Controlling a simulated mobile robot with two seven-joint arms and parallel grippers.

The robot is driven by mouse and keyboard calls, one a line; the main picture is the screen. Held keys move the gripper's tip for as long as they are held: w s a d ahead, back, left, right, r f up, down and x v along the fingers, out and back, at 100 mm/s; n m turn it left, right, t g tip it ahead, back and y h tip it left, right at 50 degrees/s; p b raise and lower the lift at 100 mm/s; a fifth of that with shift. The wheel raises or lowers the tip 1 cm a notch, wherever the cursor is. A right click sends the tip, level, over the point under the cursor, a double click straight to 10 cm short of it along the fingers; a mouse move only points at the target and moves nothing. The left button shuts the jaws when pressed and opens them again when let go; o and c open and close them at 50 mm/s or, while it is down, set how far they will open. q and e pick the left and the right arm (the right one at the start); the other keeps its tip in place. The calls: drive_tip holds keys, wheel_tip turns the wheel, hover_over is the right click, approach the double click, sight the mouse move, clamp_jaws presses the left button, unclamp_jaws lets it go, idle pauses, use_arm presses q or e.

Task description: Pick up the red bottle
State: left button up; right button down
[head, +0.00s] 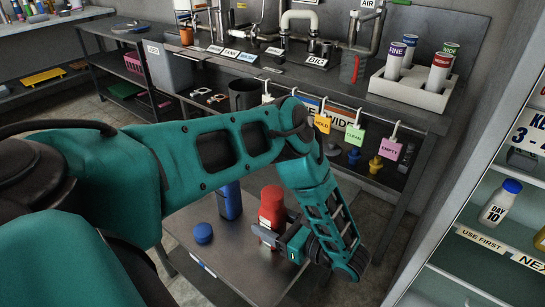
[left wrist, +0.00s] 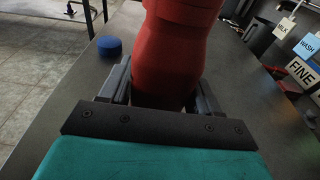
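The red bottle (head: 271,207) stands upright over the metal table, and its lower part is partly hidden by my left gripper. My left gripper (head: 283,238) reaches it from the right, low on its body. In the left wrist view the bottle (left wrist: 174,55) fills the space between the two fingers (left wrist: 164,92), one along each side, with no clear gap. The gripper looks shut on it. I cannot tell whether the bottle's base touches the table. My right gripper is not in view.
A blue bottle (head: 230,201) and a blue round cap (head: 203,233) are on the same table (head: 232,262), left of the red bottle. A workbench with hanging tags (head: 355,134) stands behind. An open fridge with a white bottle (head: 500,202) is at right.

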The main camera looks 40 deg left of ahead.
use_arm(q)
drive_tip(key=c, duration=0.7)
